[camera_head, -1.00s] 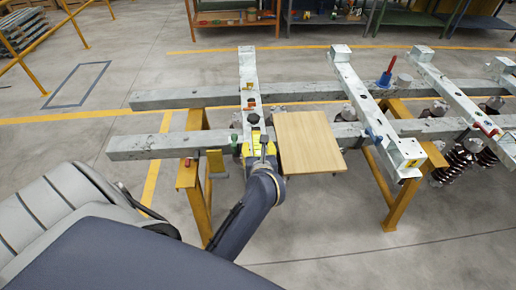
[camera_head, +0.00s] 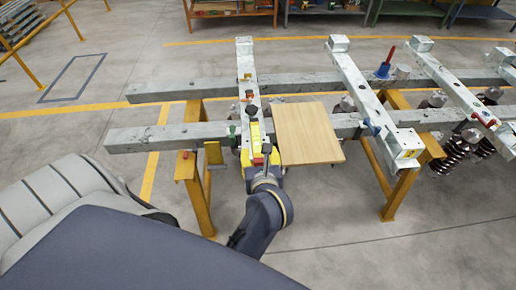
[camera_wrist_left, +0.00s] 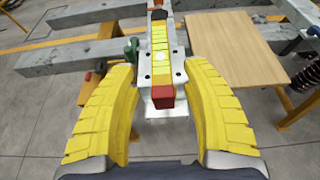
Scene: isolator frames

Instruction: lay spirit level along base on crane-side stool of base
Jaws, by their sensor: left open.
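The spirit level, a yellow bar with a red end (camera_head: 255,132), lies lengthwise on the near part of the leftmost grey steel cross-member (camera_head: 245,62). In the left wrist view the level (camera_wrist_left: 160,45) runs away from me along this member, its red end nearest me. My left gripper (camera_head: 257,165) is at the member's near end; in the wrist view its yellow fingers (camera_wrist_left: 158,75) are spread wide on either side of the red end, with gaps on both sides. I cannot tell whether the whole underside of the level touches the steel. My right gripper is out of view.
A wooden board (camera_head: 307,133) lies just right of the level. Long grey beams (camera_head: 165,137) rest on orange trestles (camera_head: 187,167). A green clamp-like part (camera_wrist_left: 131,48) sits left of the level.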

